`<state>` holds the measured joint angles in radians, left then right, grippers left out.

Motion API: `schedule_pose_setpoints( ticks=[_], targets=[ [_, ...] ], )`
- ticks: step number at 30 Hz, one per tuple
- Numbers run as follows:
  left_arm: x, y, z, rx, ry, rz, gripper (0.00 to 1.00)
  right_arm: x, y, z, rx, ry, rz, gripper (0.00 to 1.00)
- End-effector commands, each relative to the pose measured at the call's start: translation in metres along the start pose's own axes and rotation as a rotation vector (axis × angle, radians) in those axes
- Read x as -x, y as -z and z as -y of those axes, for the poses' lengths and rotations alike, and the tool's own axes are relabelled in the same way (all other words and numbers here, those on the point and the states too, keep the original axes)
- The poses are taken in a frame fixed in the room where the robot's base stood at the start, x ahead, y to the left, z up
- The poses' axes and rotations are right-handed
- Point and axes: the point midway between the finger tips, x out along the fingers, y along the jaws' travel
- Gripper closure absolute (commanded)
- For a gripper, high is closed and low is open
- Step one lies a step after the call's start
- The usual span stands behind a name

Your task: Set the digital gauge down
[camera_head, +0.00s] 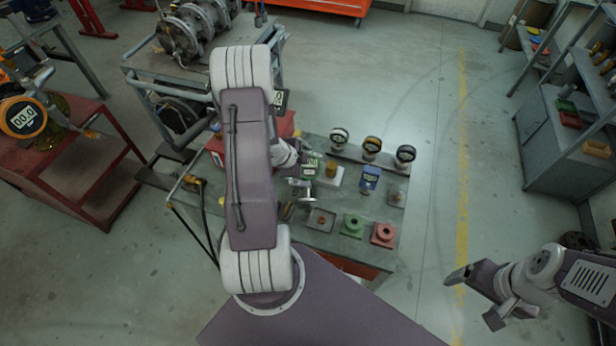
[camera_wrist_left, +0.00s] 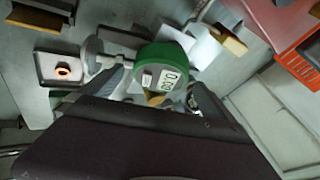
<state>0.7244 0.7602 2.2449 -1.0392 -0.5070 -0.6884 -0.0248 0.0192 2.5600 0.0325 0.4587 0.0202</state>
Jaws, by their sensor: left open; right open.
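A digital gauge with a green rim and a lit display (camera_wrist_left: 165,78) is in the left wrist view, just beyond my left gripper (camera_wrist_left: 158,90), whose fingers are spread on either side of it. In the head view the green gauge (camera_head: 311,166) is over the workbench (camera_head: 340,150), partly covered by my left arm. I cannot tell whether the fingers touch it or exactly what it rests on. My right gripper (camera_head: 474,297) is open and empty, off the bench at the lower right.
A blue device (camera_head: 370,179), a square tray (camera_head: 321,221), and green (camera_head: 352,224) and red flanged parts (camera_head: 383,234) are close by. An orange digital gauge (camera_head: 22,117) is on a red cart at left.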

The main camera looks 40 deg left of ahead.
Motion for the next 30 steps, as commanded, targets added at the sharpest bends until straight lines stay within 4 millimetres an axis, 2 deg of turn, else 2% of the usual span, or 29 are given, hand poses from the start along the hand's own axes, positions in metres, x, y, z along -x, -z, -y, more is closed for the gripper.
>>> schedule_pose_setpoints(
  ticks=[3,12,13,14,23,30],
  targets=[
    [0.000,0.000,0.001,0.000,0.001,0.000,0.00,0.000,0.000,0.000,0.000,0.000,0.000,0.13],
    [0.001,0.000,0.000,0.000,0.001,0.000,0.83,0.000,0.000,0.000,0.000,0.000,0.000,0.13],
    [0.001,0.000,0.000,0.000,0.000,0.000,0.92,0.000,0.000,0.000,0.000,0.000,0.000,0.13],
    [0.001,0.000,0.001,0.000,0.002,-0.001,0.95,0.000,0.000,0.000,0.000,0.000,0.000,0.13],
    [0.006,0.002,0.003,0.000,0.002,-0.001,0.95,0.006,0.001,0.000,0.000,0.000,0.000,0.13],
    [0.035,0.014,0.019,0.000,0.002,-0.001,0.95,0.040,0.004,0.001,0.000,0.000,0.000,0.13]
  ],
)
